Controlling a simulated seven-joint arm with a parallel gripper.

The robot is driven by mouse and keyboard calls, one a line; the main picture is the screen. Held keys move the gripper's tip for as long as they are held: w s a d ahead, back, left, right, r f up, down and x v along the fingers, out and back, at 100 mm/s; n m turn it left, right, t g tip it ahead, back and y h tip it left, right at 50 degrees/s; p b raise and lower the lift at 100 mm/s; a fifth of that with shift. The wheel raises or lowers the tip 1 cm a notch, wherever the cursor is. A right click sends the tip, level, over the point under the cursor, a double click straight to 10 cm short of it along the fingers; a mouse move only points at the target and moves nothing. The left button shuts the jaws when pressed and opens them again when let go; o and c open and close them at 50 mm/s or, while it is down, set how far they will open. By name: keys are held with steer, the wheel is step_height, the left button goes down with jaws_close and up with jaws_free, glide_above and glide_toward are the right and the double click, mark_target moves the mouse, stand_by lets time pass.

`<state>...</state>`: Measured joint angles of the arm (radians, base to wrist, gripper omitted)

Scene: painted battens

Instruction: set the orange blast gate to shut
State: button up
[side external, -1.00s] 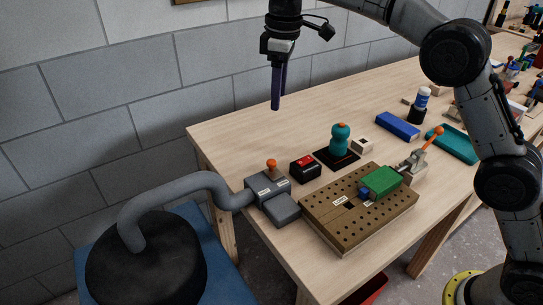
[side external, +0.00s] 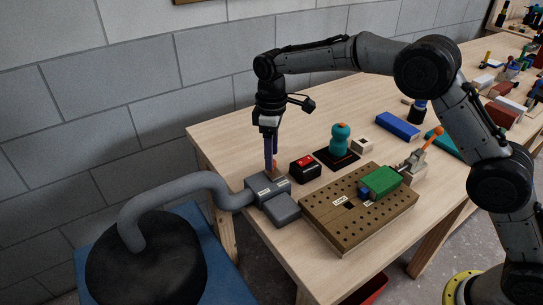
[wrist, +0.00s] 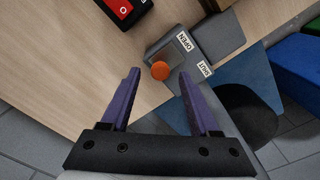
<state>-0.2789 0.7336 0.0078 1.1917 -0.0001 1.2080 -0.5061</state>
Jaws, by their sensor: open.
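The orange knob (wrist: 160,70) of the blast gate stands on a grey gate box (wrist: 168,52) with white OPEN and SHUT labels along one edge. I cannot tell for sure which label the knob is level with. My gripper (wrist: 158,74) is open, its purple fingers pointing down with the knob between their tips in the wrist view. No grip on the knob shows. In the side external view my gripper (side external: 271,166) is right over the gate box (side external: 267,187), and its fingers partly hide the knob (side external: 276,167).
A grey hose (side external: 180,182) runs from the gate to a black drum (side external: 150,265). A red-and-black switch box (side external: 305,168) stands close beside the gate. A perforated board (side external: 335,222) with a green block (side external: 382,181) and a clamp with an orange-tipped lever (side external: 430,140) lie to the right.

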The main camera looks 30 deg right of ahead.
steer(key=shift+f, duration=0.75)
jaws_close()
steer(key=shift+r, duration=0.1)
stand_by(0.8)
